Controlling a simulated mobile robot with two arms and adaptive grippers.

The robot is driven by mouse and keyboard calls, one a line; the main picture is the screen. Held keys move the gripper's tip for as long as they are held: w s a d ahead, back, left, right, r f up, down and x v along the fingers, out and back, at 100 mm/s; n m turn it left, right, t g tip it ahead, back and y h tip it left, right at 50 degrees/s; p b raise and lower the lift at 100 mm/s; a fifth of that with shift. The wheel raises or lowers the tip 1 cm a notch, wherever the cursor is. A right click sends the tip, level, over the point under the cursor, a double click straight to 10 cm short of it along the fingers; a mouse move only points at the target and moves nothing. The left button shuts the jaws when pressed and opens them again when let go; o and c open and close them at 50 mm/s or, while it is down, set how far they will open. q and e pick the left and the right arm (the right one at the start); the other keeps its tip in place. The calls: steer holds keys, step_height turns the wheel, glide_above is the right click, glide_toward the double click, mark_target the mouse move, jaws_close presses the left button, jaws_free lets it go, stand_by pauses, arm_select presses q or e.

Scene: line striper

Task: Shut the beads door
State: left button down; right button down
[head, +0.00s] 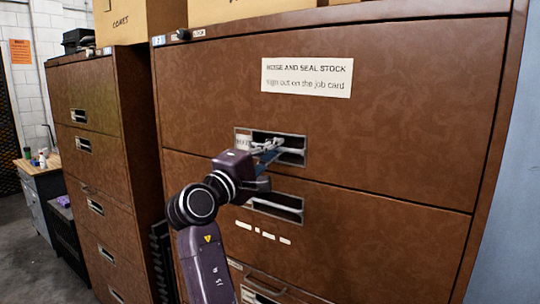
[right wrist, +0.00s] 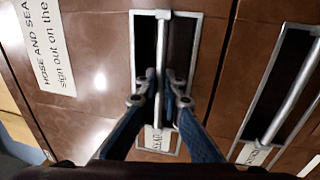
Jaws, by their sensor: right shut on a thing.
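The brown door panel (head: 400,120) with the "Hose and seal stock" sign is in the middle of the head view. It looks about flush with the cabinet front; a small gap cannot be ruled out. Its recessed handle has a pale bar (head: 292,150), also seen in the right wrist view (right wrist: 162,40). A small label (head: 243,138) beside the handle is partly hidden and not fully legible. My right gripper (head: 268,147) is shut on the bar, its fingers on both sides of it in the right wrist view (right wrist: 160,88). My left gripper is not in view.
Another handle (head: 275,206) sits on the panel below, and a further one lower down. A second brown cabinet (head: 105,120) stands to the left. Cardboard boxes (head: 140,20) sit on top. A workbench (head: 40,165) and open floor are at far left.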

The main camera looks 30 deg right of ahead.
steer(key=shift+w+d+r, duration=0.1)
steer(key=shift+d+r, duration=0.05)
steer(key=shift+d, duration=0.1)
steer(key=shift+a+r, duration=0.15)
steer(key=c, duration=2.5)
jaws_free()
steer(key=shift+o, duration=0.6)
steer(key=shift+w+d+f, duration=0.15)
steer(key=shift+d+f, duration=0.1)
steer(key=shift+d, duration=0.15)
steer(key=v, duration=0.7)
steer(key=shift+a, duration=0.2)
steer(key=shift+f, duration=0.1)
